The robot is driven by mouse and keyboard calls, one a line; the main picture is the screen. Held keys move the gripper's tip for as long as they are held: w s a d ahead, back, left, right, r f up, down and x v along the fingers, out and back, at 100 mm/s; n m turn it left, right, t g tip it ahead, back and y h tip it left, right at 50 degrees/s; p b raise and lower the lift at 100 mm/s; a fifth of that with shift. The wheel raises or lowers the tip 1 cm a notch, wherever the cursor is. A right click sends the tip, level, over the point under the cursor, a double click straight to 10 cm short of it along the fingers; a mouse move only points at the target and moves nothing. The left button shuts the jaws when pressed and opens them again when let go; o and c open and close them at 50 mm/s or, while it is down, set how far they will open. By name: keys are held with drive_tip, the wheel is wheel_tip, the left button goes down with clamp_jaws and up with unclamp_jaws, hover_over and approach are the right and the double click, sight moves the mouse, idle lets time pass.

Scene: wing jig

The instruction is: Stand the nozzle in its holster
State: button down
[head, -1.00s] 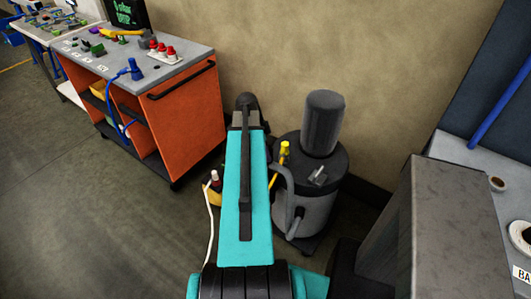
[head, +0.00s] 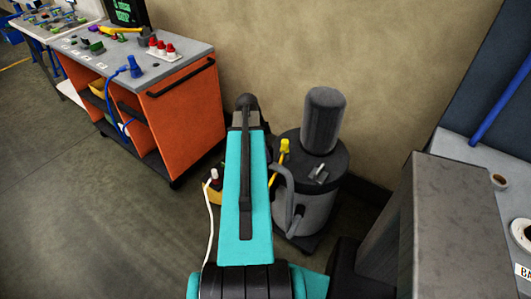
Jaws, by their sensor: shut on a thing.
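My gripper is not visible; my own teal arm hides the space in front of it. The nozzle and its holster cannot be told for certain. A yellow piece (head: 284,147) stands upright at the left side of the grey vacuum canister (head: 317,203), partly hidden by my arm. A small white-and-red piece (head: 215,176) with a white cord (head: 209,222) shows just left of my arm, above something yellow (head: 214,195). What holds it is hidden.
An orange cart (head: 184,117) with a grey top stands at the upper left, carrying red-capped pieces (head: 160,47) and a blue piece (head: 134,67) with a blue hose. A grey bench (head: 480,158) is at the right. Floor (head: 95,220) is clear at the lower left.

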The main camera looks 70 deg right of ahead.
drive_tip(key=shift+f+b, duration=0.7)
drive_tip(key=shift+f, duration=0.45)
drive_tip(key=c, duration=1.3)
unclamp_jaws()
drive_tip(key=shift+r, duration=0.15)
drive_tip(key=b+v, duration=0.2)
drive_tip(key=v, duration=1.1)
drive_tip(key=shift+r, duration=0.2)
drive_tip(key=shift+w, duration=0.1)
